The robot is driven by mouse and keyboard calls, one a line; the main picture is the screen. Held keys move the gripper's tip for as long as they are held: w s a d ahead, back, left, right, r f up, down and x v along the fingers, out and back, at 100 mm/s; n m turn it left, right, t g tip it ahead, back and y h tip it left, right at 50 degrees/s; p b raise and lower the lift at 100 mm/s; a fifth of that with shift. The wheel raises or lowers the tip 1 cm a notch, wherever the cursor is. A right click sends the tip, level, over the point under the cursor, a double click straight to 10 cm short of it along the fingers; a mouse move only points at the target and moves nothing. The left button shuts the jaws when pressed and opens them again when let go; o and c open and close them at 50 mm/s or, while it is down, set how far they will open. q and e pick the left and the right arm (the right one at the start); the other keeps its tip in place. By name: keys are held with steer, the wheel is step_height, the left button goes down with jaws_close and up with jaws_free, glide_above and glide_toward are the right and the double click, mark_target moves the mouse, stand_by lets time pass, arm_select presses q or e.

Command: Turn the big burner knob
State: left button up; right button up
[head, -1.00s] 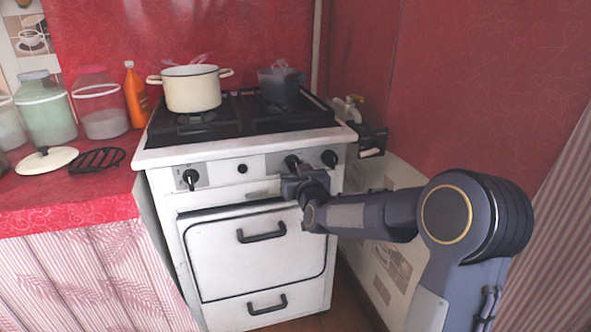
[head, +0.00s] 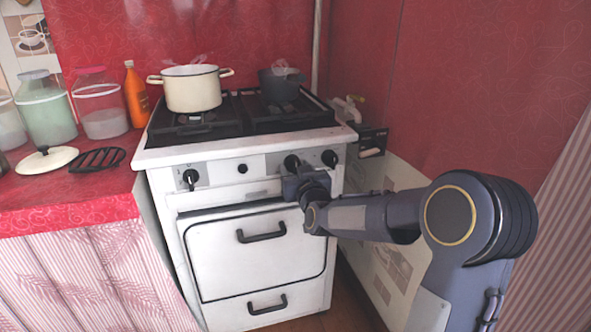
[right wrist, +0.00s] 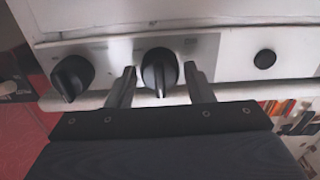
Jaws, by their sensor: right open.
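The white stove's front panel (head: 265,166) carries black knobs: one at the left (head: 190,178), one right of centre (head: 292,161) and one at the far right (head: 329,158). None is labelled legibly as the big burner knob. My right gripper (head: 294,172) is at the right-of-centre knob. In the right wrist view, that knob (right wrist: 160,72) stands between the two open fingertips (right wrist: 160,82), with narrow gaps on both sides. The far right knob (right wrist: 72,77) appears left of the fingers there. My left gripper is not in view.
A cream pot (head: 192,90) and a dark pot (head: 281,85) stand on the stove top. The oven door handle (head: 261,232) juts out below the panel. A red counter (head: 70,190) with jars stands at left, and a red wall (head: 470,90) is at right.

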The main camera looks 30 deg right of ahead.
steer(key=v, duration=0.7)
steer(key=shift+s+p, duration=0.2)
steer(key=shift+p, duration=0.2)
